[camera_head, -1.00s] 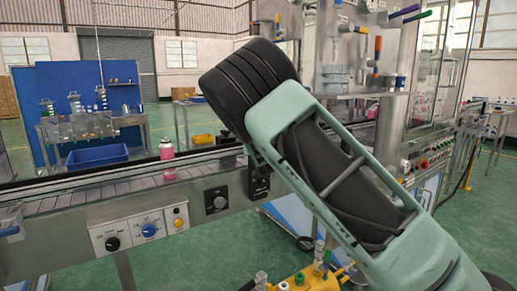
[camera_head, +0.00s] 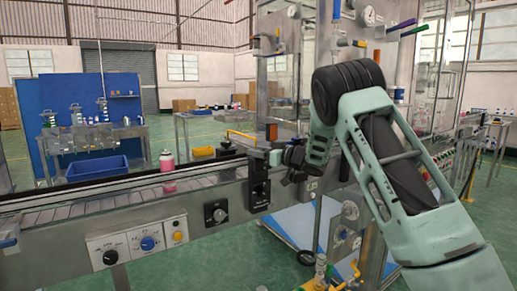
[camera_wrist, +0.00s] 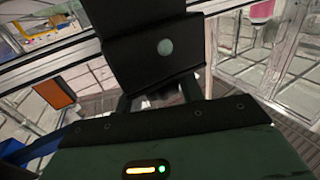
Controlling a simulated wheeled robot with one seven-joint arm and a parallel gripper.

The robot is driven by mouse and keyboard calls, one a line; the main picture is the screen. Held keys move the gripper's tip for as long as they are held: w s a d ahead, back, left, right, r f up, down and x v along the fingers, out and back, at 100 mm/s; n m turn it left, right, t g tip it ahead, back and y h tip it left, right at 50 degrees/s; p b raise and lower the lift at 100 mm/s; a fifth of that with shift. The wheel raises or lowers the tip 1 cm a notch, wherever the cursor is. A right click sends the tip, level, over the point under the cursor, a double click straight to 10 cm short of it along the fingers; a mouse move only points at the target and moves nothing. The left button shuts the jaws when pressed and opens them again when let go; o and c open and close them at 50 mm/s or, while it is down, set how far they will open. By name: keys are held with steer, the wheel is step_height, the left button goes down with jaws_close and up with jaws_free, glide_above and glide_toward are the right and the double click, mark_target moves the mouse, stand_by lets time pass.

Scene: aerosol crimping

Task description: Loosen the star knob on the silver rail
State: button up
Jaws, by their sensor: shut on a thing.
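My gripper (camera_head: 282,157) is at the conveyor's silver rail (camera_head: 222,180), just above the black box on the rail's side. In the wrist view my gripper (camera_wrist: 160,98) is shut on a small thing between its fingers. That thing is mostly hidden behind a black block with a pale round spot (camera_wrist: 165,47) and the dark gripper body. From its place at the rail it seems to be the star knob, but its star shape cannot be made out in either view.
The black box (camera_head: 259,187) is close below my gripper. A pink can (camera_head: 167,160) stands on the conveyor, left of my gripper. Control panels with knobs (camera_head: 147,243) line the conveyor's front. A glazed machine frame with gauges (camera_head: 368,16) rises behind my arm.

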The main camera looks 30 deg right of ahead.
steer(key=shift+r+n+g+y+p, duration=0.1)
steer(key=shift+n+g+y+p, duration=0.5)
steer(key=shift+n+y, duration=0.4)
steer(key=shift+y, duration=0.4)
steer(key=o, duration=1)
steer(key=v, duration=0.5)
steer(key=b+v, duration=0.1)
steer(key=v, duration=1.1)
steer(key=shift+s+d+r+b, duration=0.1)
steer(key=shift+d+r+b, duration=0.05)
steer(key=shift+b, duration=0.15)
